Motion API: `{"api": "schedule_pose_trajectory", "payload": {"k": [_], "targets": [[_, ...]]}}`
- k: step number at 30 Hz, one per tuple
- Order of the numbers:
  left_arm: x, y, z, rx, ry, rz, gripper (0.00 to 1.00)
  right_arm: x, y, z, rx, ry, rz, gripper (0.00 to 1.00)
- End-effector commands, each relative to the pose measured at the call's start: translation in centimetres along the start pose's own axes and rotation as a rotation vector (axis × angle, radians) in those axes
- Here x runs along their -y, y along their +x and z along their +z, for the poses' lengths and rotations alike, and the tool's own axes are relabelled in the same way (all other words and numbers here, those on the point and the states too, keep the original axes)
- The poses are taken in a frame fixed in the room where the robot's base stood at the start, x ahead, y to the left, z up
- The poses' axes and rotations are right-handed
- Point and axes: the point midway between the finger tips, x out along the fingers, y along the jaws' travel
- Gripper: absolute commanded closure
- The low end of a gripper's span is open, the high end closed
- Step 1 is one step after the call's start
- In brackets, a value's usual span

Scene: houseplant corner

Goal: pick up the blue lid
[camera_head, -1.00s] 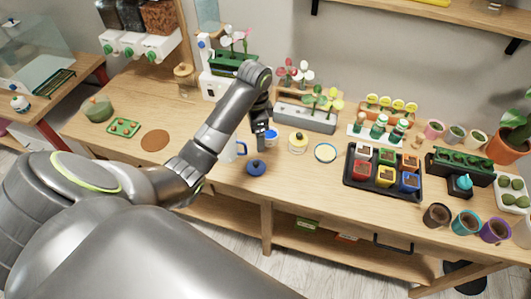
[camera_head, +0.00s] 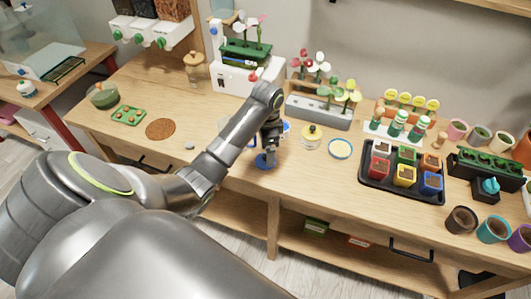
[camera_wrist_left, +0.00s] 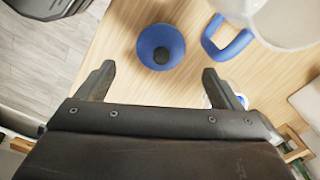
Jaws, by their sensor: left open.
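The blue lid (camera_head: 262,163) lies on the wooden table near its front edge, partly hidden by my left gripper in the head view. In the left wrist view the lid (camera_wrist_left: 148,42) is a round blue disc with a dark knob, just beyond the fingertips and roughly centred between them. My left gripper (camera_head: 268,152) is over the lid, pointing down. In the left wrist view its two fingers (camera_wrist_left: 158,72) are wide apart with nothing between them. My right gripper is not in view.
A blue handle (camera_wrist_left: 228,42) on a pale vessel is close to the right of the lid in the left wrist view. A yellow-lidded jar (camera_head: 311,138) and a blue-rimmed dish (camera_head: 340,149) stand to the right. A black tray (camera_head: 400,187) of coloured pots is farther right.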

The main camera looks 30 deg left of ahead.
Motion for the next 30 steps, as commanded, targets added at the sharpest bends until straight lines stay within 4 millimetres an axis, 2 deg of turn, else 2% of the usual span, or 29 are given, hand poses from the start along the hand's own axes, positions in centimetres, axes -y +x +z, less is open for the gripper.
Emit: {"api": "schedule_pose_trajectory", "payload": {"k": [5,11,15,24,26,30], "targets": [[0.0,1.0,0.1,0.003,0.0,0.002,0.12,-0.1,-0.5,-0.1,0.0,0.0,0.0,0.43],[0.1,3.4,0.3,0.004,0.0,0.004,0.12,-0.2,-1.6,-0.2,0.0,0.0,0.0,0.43],[0.1,5.1,0.3,0.002,0.002,0.003,0.12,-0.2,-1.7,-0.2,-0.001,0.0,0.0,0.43],[0.1,5.7,0.3,0.001,0.002,0.0,0.12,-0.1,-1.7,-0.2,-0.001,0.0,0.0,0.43],[0.1,5.7,0.3,0.001,0.002,0.0,0.17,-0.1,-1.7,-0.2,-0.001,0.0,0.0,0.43],[0.1,5.7,0.3,0.001,0.002,0.0,0.36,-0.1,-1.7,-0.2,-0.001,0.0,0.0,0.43]]}}
